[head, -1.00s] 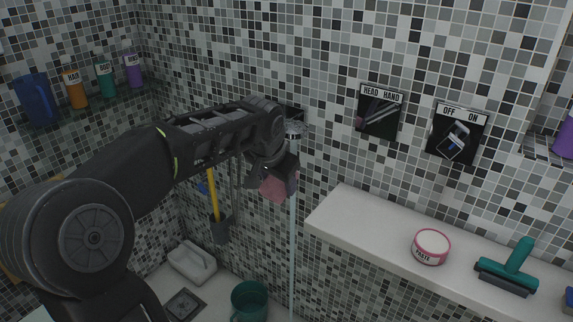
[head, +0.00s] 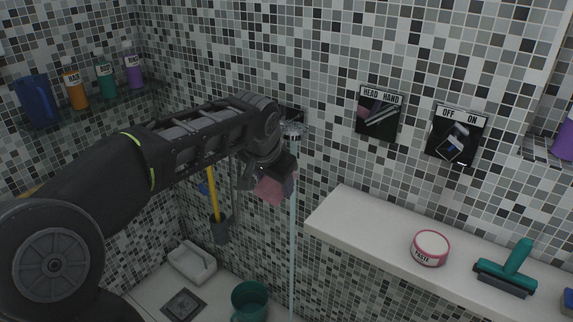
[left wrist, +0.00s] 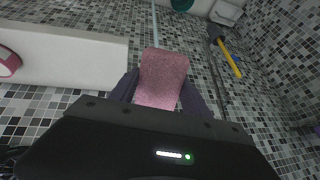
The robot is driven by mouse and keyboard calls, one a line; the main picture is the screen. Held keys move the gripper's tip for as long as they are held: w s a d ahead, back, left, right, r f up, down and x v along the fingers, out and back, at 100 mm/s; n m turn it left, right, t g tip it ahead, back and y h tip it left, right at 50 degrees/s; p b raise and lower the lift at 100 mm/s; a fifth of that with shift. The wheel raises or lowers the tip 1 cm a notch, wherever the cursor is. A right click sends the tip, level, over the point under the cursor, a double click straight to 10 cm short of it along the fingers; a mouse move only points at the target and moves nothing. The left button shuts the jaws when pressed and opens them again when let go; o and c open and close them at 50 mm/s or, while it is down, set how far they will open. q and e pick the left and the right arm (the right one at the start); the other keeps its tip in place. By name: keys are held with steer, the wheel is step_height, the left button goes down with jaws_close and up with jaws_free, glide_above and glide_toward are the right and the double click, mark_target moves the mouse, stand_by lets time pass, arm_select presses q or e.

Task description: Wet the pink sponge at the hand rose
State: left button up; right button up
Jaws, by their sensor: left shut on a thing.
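My left gripper (head: 268,176) is shut on the pink sponge (head: 272,190), just below and left of the hand rose (head: 293,132). In the left wrist view the sponge (left wrist: 162,77) sits between the two dark fingers. A thin pale stream of water (head: 293,235) falls straight down from the hand rose. In the head view the sponge is close beside the stream on its left; I cannot tell whether they touch. The HEAD/HAND control (head: 379,112) and the OFF/ON control (head: 457,136) are on the wall to the right. My right gripper is not in view.
A white ledge (head: 375,235) bears a pink paste tub (head: 430,248) and a teal squeegee (head: 508,270). A green bucket (head: 249,300) stands below. A shelf at left holds a blue jug (head: 37,101) and several bottles. A yellow-handled brush (head: 213,190) hangs behind my arm.

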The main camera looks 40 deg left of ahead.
arm_select(q)
steer(key=shift+s+d+r, duration=0.2)
steer(key=shift+s+r, duration=0.2)
steer(key=shift+s, duration=0.05)
steer(key=shift+s+d+r, duration=0.2)
steer(key=shift+s+r, duration=0.15)
steer(key=shift+s, duration=0.1)
